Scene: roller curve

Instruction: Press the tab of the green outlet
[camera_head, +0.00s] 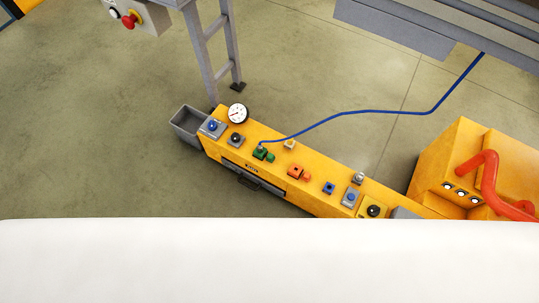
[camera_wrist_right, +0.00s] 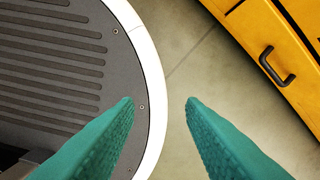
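The green outlet (camera_head: 261,153) sits on top of a low yellow console, left of the middle in the head view. A blue hose runs from it up to the right. Its tab is too small to make out clearly. My right gripper (camera_wrist_right: 160,102) shows in the right wrist view as two green fingers, spread apart with nothing between them. It is over the floor, beside my round dark base. A yellow front with a black handle (camera_wrist_right: 277,66) lies beyond the fingers at the upper right. My left gripper is not in view.
The yellow console (camera_head: 325,197) also bears a gauge (camera_head: 238,113), an orange outlet (camera_head: 296,172) and several knobs and buttons. A grey bin (camera_head: 187,125) is at its left end. A yellow machine with a red pipe (camera_head: 480,165) stands right. A white surface covers the bottom.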

